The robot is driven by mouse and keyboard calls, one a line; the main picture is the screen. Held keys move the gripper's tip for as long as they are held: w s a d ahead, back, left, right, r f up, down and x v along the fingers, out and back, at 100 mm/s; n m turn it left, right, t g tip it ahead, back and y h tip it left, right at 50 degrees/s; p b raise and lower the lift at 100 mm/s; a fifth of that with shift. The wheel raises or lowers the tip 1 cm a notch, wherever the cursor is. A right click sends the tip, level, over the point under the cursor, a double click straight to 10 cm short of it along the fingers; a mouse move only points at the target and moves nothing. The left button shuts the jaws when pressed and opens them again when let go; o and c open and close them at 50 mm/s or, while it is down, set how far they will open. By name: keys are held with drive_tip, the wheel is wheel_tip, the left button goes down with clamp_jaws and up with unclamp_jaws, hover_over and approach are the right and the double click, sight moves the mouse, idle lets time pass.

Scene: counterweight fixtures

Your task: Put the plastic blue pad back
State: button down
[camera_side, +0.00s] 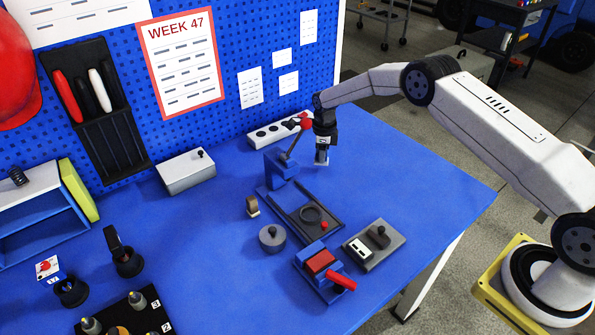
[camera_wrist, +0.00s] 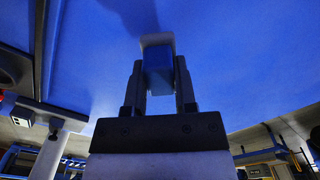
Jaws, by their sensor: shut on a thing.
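My gripper (camera_side: 321,156) is over the blue table, to the right of the lever fixture's blue upright (camera_side: 281,168). In the wrist view its two fingers (camera_wrist: 158,75) are shut on a small blue block-like pad (camera_wrist: 157,60) with a pale grey edge along its far side. The pad sits between the fingers and sticks out a little past them. In the side view it is small and mostly hidden by the gripper; I cannot tell its exact height above the table. The fixture's lever has a red knob (camera_side: 305,121) beside my wrist.
The fixture's dark base (camera_side: 334,228) carries a ring. In front stand a blue vise with a red handle (camera_side: 342,281), a grey plate with a black knob (camera_side: 362,259) and a grey weight (camera_side: 271,240). A white power strip (camera_side: 262,137) lies behind. The table's right side is clear.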

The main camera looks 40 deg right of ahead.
drive_tip(key=shift+f, duration=0.9)
drive_tip(key=shift+f, duration=0.1)
drive_tip(key=shift+c, duration=2)
unclamp_jaws()
wheel_tip(320, 180, up, 12)
drive_tip(key=shift+r, duration=0.1)
